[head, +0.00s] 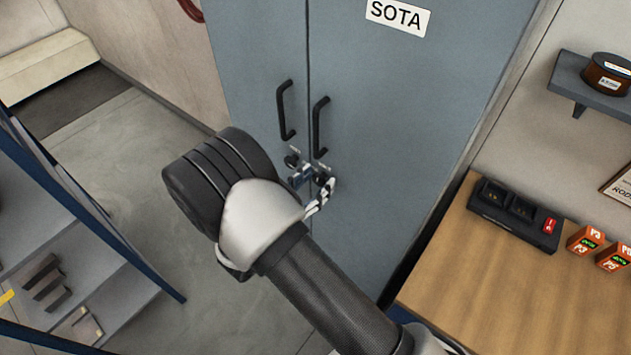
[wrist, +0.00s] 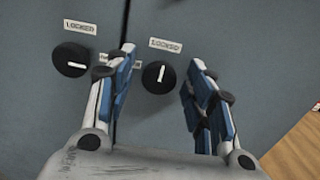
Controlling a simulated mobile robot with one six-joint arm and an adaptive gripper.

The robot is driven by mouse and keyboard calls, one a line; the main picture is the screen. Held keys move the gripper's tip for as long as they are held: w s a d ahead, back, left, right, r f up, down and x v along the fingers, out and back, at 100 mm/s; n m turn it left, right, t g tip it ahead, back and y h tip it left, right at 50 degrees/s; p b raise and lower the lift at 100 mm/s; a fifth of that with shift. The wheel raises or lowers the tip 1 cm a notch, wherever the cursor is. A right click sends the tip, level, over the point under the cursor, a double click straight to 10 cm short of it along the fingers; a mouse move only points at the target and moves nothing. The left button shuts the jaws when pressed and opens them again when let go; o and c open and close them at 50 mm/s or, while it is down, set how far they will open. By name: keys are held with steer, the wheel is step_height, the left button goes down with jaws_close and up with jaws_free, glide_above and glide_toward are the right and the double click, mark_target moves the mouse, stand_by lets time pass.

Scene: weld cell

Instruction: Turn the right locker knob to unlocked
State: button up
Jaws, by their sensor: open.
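The right locker knob (wrist: 159,77) is a round black dial with a white line, nearly upright in the wrist view and pointing towards the LOCKED label (wrist: 165,46) above it. The left knob (wrist: 70,60) has its white line lying almost level, under its own LOCKED label (wrist: 79,27). Another label between the knobs is mostly hidden by my left finger. My gripper (wrist: 160,58) is open, its blue-padded fingers either side of the right knob in the picture. I cannot tell whether they touch it. In the head view my gripper (head: 312,183) is at the locker front, partly covering the knobs.
The grey-blue locker (head: 400,110) has two black handles (head: 320,127) above the knobs. A wooden bench (head: 490,290) with a charger (head: 515,213) and orange battery packs (head: 585,240) stands at right. A blue-framed shelf rack (head: 90,215) is at left. Floor between is clear.

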steer(key=shift+w+d, duration=0.15)
steer(key=shift+w, duration=0.05)
steer(key=c, duration=1)
